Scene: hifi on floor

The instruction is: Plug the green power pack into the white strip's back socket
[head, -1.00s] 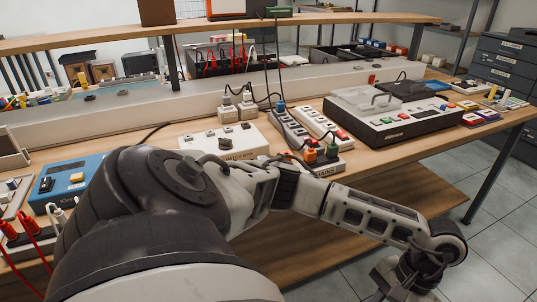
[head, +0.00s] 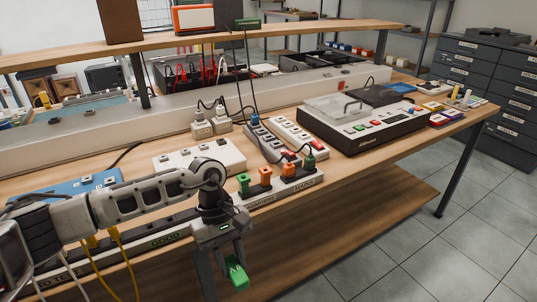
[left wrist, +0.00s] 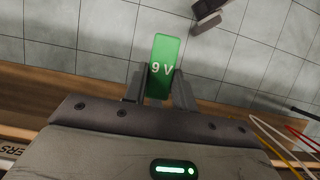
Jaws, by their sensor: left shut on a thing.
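My left gripper (head: 236,264) is shut on the green power pack (head: 237,277), which hangs over the floor in front of the bench edge. In the left wrist view the pack (left wrist: 163,60) shows "9 V" and sits between the two fingers (left wrist: 159,88). The prongs are not visible. A long white strip (head: 298,138) with a row of sockets and a red switch at its near end lies on the bench, beyond and to the right of the gripper. Its back socket is too small to tell in detail. My right gripper is not in view.
A grey strip (head: 268,144) lies beside the white one. A wide white socket box (head: 190,158) is to the left. Green and orange adapters (head: 265,177) stand at the bench's front edge. A black-and-white device (head: 365,125) is to the right. Cables hang down behind.

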